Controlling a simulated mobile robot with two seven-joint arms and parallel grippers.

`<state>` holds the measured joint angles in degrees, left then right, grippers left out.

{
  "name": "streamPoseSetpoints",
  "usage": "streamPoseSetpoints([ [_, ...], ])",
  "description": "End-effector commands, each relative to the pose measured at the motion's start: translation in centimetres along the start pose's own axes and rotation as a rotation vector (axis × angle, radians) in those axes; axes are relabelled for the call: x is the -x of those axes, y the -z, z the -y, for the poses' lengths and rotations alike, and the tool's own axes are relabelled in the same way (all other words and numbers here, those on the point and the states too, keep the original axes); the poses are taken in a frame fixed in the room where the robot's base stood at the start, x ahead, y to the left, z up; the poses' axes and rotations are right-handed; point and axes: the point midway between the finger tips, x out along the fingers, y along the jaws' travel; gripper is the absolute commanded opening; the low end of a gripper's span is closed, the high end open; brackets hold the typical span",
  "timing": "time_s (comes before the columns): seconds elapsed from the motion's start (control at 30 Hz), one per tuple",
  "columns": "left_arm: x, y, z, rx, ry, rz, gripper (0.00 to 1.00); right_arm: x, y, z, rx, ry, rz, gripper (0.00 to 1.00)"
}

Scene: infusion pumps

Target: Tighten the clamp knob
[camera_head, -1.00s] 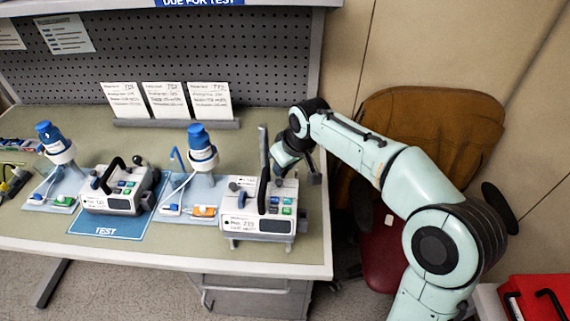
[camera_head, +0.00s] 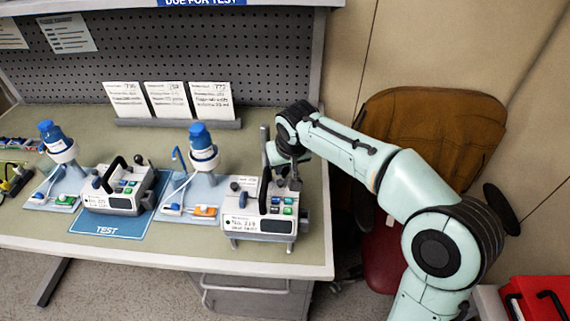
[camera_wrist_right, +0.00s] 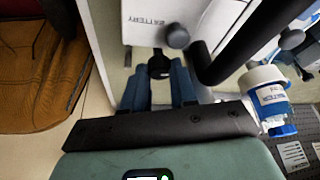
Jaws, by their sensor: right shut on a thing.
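The right-hand pump (camera_head: 258,222) is a white box with a black carry handle (camera_head: 263,192) and coloured buttons, standing near the table's front right corner. A grey upright post rises behind it. My right gripper (camera_wrist_right: 162,84) is at the pump's back right side. In the wrist view its two blue fingers are shut on a black clamp knob (camera_wrist_right: 158,66), just below the pump's side marked BATTERY (camera_wrist_right: 150,22). The arm and wrist mostly hide the knob in the head view. My left gripper is not in view.
A second pump (camera_head: 117,190) stands on the blue TEST mat (camera_head: 108,222). Two blue-capped bottles (camera_head: 202,145) (camera_head: 55,143) stand on light trays. Cards (camera_head: 165,100) stand at the back. A chair with a brown jacket (camera_head: 430,135) is right of the table.

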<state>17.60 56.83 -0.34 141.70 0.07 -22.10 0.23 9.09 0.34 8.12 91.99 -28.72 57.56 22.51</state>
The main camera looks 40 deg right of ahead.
Motion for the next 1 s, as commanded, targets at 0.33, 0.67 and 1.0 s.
streamPoseSetpoints([
  [0.33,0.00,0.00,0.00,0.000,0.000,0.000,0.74,0.02,0.01,-0.02,0.000,0.000,0.000,0.38],
  [0.67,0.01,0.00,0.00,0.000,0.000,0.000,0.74,0.00,0.00,-0.01,0.010,0.005,0.000,0.38],
  [1.0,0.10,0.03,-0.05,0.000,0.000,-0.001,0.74,-0.02,0.03,-0.26,0.216,0.091,0.001,0.38],
])
